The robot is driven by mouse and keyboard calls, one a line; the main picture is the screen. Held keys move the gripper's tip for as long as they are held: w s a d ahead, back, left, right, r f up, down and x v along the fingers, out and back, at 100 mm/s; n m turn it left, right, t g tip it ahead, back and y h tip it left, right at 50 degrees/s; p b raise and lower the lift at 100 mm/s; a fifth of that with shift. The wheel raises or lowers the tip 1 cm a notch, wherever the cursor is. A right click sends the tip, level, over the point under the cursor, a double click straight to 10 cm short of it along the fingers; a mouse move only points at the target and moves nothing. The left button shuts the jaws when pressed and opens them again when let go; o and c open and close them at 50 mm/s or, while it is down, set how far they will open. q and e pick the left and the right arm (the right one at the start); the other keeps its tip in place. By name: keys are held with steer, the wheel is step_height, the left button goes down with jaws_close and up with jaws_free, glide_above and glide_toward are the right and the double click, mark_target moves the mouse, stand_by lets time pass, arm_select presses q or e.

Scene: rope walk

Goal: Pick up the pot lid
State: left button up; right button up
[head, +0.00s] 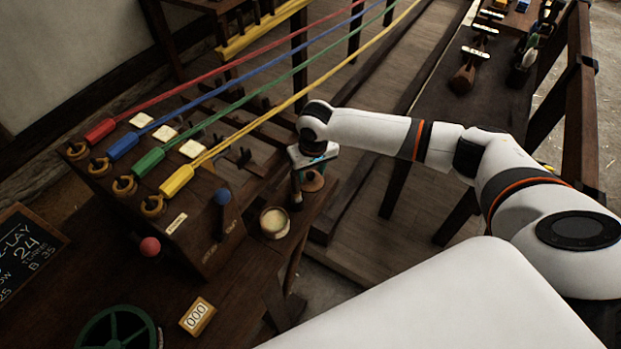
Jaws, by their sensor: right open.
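The pot lid appears to be the small round reddish-brown disc (313,182) at the right end of the dark wooden bench. My right gripper (308,175) reaches in from the right and points down right over this disc. Its jaws are open, and they partly cover the disc's far side. I cannot tell whether the fingers touch it. A small open pot (274,222) with pale cream contents stands on the bench, just left of and nearer than the disc. My left gripper is out of view.
A wooden block with red, blue, green and yellow (177,180) strands on hooks stands left of the pot. A blue-knobbed lever (222,197) rises close to the pot. A counter (197,316) and green wheel (117,328) are in front. A tool bench (440,110) stands at the right.

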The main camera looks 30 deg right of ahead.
jaws_close()
steer(key=shift+r, duration=0.15)
